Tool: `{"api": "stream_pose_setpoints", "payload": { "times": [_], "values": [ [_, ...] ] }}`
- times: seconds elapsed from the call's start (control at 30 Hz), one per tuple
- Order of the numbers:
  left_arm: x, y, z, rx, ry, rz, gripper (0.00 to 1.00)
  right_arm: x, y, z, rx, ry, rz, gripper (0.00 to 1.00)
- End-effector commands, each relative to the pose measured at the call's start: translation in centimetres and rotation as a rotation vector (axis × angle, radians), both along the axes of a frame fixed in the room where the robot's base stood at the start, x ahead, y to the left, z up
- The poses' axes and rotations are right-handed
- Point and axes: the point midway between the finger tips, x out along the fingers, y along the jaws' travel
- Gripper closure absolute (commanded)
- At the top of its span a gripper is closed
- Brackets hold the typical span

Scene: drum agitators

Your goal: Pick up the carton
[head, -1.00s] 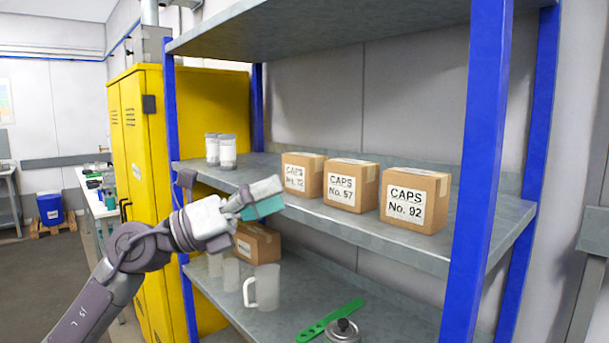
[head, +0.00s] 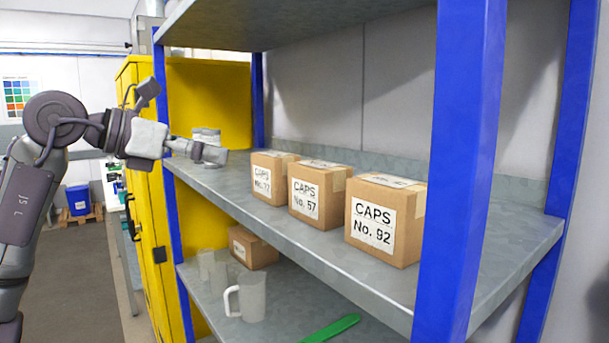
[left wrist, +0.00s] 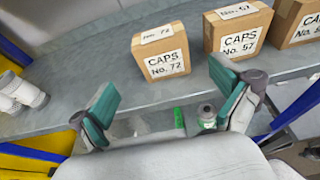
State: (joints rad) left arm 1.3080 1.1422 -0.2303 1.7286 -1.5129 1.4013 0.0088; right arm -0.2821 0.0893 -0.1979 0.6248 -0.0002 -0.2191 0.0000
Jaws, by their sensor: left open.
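Three brown cartons stand in a row on the middle shelf: CAPS No. 72 (head: 282,163), CAPS No. 57 (head: 333,191) and CAPS No. 92 (head: 408,223). In the left wrist view, No. 72 (left wrist: 160,52) is upright beyond the open fingers, with No. 57 (left wrist: 238,30) and part of No. 92 (left wrist: 300,22) to its right. Another carton (head: 253,247) lies on the lower shelf. My left gripper (head: 208,152) is at the left end of the middle shelf, pointing toward No. 72, apart from it. Its teal-padded fingers are open and empty. My right gripper is not in view.
White jars (left wrist: 22,92) stand at the shelf's left end, partly hidden by my gripper in the head view. Blue posts (head: 460,170) frame the shelf. A yellow cabinet (head: 205,95) stands behind.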

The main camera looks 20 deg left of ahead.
Motion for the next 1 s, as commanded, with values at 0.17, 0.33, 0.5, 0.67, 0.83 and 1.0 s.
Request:
{"api": "stream_pose_setpoints", "payload": {
  "times": [0.17, 0.33, 0.5, 0.67, 0.83, 1.0],
  "values": [
    [1.4, -0.7, -0.3, 0.003, 0.003, 0.003, 0.00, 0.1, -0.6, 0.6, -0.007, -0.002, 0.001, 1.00],
    [4.2, -2.5, -1.3, 0.001, 0.004, 0.001, 0.00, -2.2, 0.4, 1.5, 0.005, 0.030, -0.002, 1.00],
    [6.3, -3.7, -2.1, 0.002, 0.001, 0.003, 0.00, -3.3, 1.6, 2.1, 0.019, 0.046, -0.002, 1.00],
    [7.2, -4.1, -2.5, 0.003, 0.001, 0.004, 0.00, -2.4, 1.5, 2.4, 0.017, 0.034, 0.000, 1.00],
    [8.9, -5.4, -2.9, 0.001, 0.004, 0.000, 0.00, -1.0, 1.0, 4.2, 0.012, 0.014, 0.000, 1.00],
    [10.7, -6.4, -3.8, 0.001, 0.003, 0.003, 0.00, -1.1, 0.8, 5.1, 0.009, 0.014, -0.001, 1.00]
  ]
}}
